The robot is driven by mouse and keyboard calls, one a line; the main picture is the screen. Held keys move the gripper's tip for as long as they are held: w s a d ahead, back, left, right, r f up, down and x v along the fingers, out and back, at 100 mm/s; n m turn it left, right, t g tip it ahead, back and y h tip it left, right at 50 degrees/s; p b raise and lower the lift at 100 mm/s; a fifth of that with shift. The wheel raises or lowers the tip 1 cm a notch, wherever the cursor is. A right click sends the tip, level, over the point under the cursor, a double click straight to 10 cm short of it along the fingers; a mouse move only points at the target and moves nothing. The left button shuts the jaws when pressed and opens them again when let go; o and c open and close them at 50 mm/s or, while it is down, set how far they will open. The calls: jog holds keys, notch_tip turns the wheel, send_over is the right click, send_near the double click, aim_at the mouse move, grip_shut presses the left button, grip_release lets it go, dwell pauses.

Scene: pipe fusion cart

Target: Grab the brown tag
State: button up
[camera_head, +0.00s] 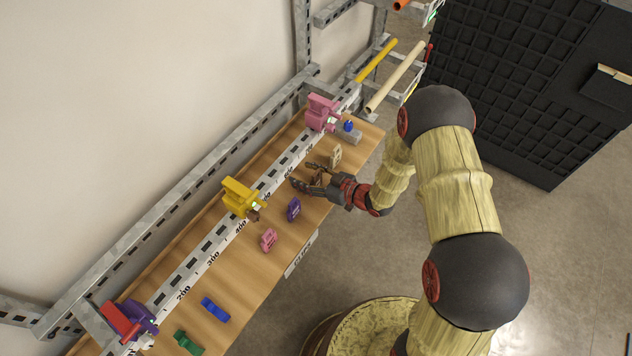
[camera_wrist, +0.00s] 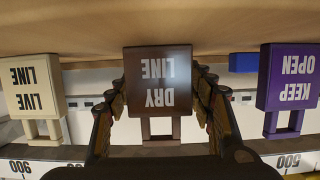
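The brown tag (camera_wrist: 158,82) reads "DRY LINE", upside down in the wrist view, with its looped frame towards my palm. My gripper (camera_wrist: 160,88) has one finger on each side of the tag, spread apart. Small gaps seem to show beside the tag, and I see no clear grip on it. In the head view my gripper (camera_head: 301,175) reaches over the wooden shelf from the right, fingers spread. The brown tag (camera_head: 318,178) is partly hidden between them there.
A cream "LIVE LINE" tag (camera_wrist: 33,90) and a purple "KEEP OPEN" tag (camera_wrist: 290,80) flank the brown one. A pink tag (camera_head: 268,240), blue piece (camera_head: 215,309) and green piece (camera_head: 188,342) lie along the shelf (camera_head: 245,278). A yellow clamp (camera_head: 240,198) sits on the marked rail (camera_head: 213,245).

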jog(key=c, duration=0.6)
jog(key=shift+c, duration=0.3)
